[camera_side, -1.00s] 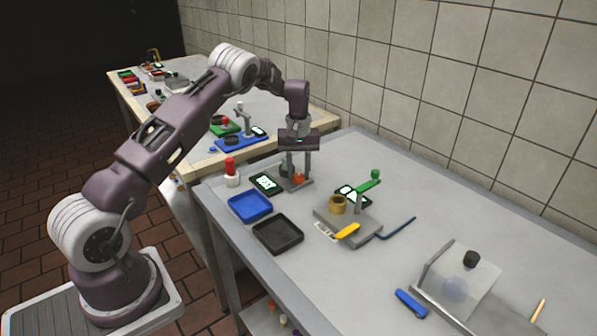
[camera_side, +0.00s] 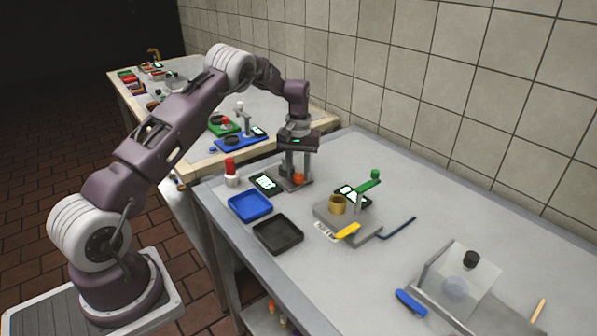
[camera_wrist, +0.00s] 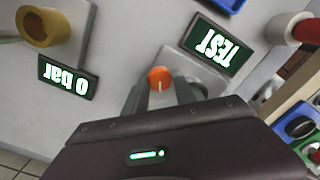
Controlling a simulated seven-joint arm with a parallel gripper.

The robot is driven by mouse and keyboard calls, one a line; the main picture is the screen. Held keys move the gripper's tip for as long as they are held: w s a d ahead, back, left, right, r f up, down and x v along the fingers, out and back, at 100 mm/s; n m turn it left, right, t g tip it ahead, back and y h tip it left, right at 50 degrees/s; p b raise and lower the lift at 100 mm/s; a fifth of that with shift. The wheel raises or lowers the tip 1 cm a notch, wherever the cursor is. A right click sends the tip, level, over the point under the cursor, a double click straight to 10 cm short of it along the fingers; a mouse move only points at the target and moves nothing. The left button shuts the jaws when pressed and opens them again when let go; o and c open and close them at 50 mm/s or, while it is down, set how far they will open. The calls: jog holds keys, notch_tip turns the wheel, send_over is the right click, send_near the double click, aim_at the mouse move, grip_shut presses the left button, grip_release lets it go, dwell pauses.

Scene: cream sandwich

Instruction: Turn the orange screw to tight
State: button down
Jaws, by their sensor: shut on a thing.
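The orange screw (camera_side: 298,179) stands on a small grey block (camera_side: 284,186) near the back left of the bench. In the wrist view its round orange head (camera_wrist: 160,76), with a pale slot mark, lies between my fingertips. My gripper (camera_side: 295,170) points down over the block and is shut on the screw. It also shows in the wrist view (camera_wrist: 160,90), one finger on each side of the head. The finger contact is partly hidden in the side view. A display (camera_wrist: 217,45) beside the block reads TEST; in the side view (camera_side: 265,184) its text is too small to read.
A red-and-white post (camera_side: 231,172) stands close left. A blue tray (camera_side: 250,206) and a black tray (camera_side: 278,234) lie in front. A grey fixture with a brass ring (camera_side: 337,205), green-knobbed lever (camera_side: 370,183) and "0 bar" display (camera_wrist: 67,77) stands to the right.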

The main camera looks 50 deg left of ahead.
aim_at(298, 175)
jog(key=c, duration=1)
grip_release()
notch_tip(298, 175, up, 7)
jog(key=shift+r, duration=0.1)
